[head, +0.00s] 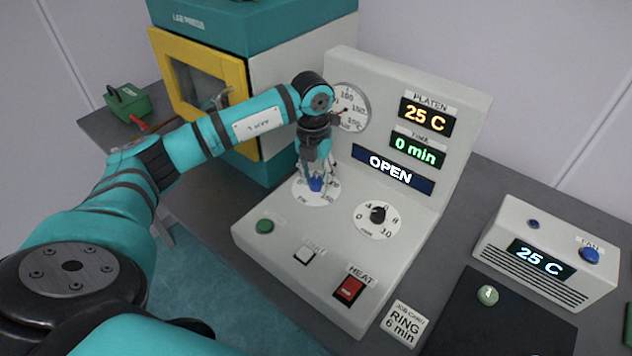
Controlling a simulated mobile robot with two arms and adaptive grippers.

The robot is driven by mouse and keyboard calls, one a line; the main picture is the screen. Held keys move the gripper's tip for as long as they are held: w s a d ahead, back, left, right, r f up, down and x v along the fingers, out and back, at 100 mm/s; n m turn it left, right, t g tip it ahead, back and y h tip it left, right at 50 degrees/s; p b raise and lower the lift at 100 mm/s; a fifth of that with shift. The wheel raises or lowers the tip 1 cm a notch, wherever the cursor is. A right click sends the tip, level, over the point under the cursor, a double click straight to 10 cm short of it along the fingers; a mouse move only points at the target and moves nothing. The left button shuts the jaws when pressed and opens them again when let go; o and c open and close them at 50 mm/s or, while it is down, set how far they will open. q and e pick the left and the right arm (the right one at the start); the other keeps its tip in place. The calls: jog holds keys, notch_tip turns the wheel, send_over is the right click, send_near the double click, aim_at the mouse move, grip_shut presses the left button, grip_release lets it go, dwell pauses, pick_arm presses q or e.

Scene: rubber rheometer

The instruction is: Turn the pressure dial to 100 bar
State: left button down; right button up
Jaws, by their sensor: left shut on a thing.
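The pressure dial (303,194) is a white round scale on the sloped front of the grey control panel (330,234), with a blue knob (316,184) at its middle. My left gripper (316,182) reaches down from above and is shut on the blue knob. The gripper and wrist hide part of the scale, so the setting cannot be read. A round pressure gauge (350,104) on the upright panel face is partly covered by my left arm; its marks include 100 and 150. My right gripper is not in view.
Right of the dial is a second dial with a black knob (378,214). A green button (265,226), a white switch (304,256) and a red HEAT switch (348,289) lie nearer. The panel displays read 25 C, 0 min and OPEN. The press (275,70) stands behind; a fan box (545,262) stands right.

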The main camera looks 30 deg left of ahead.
pick_arm(q)
jog(key=m+b, duration=0.2)
jog(key=m, duration=0.1)
jog(key=shift+w+m, duration=0.1)
jog(key=shift+m, duration=0.2)
jog(key=m+b, duration=0.1)
jog(key=m, duration=0.2)
jog(key=shift+m+b, duration=0.3)
jog(key=m+b, duration=0.1)
jog(key=m, duration=0.2)
jog(key=shift+d+r+m+b, duration=0.1)
jog(key=shift+m+b, duration=0.45)
jog(key=shift+m, duration=0.85)
jog(key=c, duration=1)
grip_release()
jog(key=shift+o, duration=0.2)
jog(key=shift+r, duration=0.1)
